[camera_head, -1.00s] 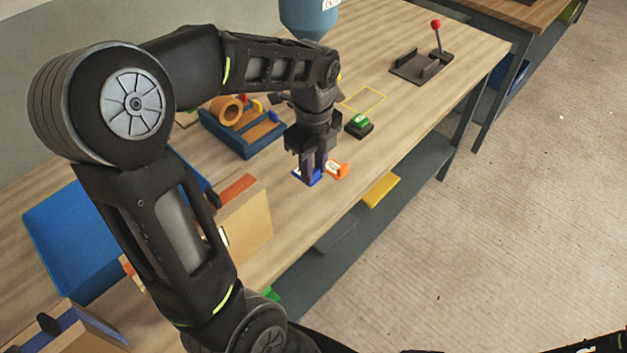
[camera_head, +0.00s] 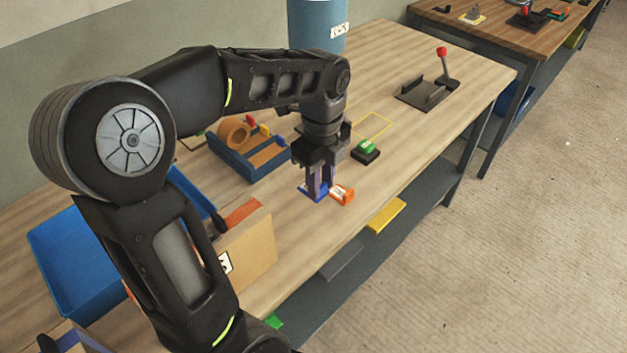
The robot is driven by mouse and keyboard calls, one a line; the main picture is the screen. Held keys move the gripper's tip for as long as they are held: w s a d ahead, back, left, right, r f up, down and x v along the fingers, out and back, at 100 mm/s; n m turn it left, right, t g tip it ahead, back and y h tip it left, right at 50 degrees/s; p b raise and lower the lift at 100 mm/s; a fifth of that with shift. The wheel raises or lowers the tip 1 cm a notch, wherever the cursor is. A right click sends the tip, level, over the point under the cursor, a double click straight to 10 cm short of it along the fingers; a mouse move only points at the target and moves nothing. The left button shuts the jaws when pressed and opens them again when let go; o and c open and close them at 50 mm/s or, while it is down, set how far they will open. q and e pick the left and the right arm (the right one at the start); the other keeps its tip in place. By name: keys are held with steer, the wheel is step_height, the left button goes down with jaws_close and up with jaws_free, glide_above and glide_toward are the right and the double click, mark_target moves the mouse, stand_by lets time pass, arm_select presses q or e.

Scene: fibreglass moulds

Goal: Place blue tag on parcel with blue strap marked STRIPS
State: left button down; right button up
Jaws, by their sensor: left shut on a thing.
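My left gripper (camera_head: 317,184) points down at the table's front part, its fingers shut on the blue tag (camera_head: 319,198). The tag is partly hidden by the fingers and is at or just above the tabletop; I cannot tell which. An orange tag (camera_head: 342,195) lies right beside it. A parcel with a blue strap (camera_head: 68,341) shows only in part at the bottom left corner, partly behind my left arm; no marking is readable on it. A cardboard parcel with an orange strap (camera_head: 250,250) stands nearer the gripper. My right gripper is out of view.
A blue bin (camera_head: 62,262) stands behind the parcels. A blue tray (camera_head: 240,160) holds a tape roll. A green button (camera_head: 367,147), a yellow outline and a red-knobbed lever (camera_head: 443,62) lie farther right. The table's front edge is close to the gripper.

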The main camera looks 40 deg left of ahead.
arm_select(q)
steer(key=w+d+f+n, duration=0.3)
steer(key=w+d+n, duration=0.3)
steer(key=n, duration=0.3)
steer(key=w+d+f+n, duration=0.3)
steer(key=w+d+n, duration=0.3)
steer(key=n, duration=0.3)
steer(key=shift+w+d+f+n, duration=0.35)
steer(key=shift+d+f+n, duration=0.05)
steer(key=shift+d, duration=0.5)
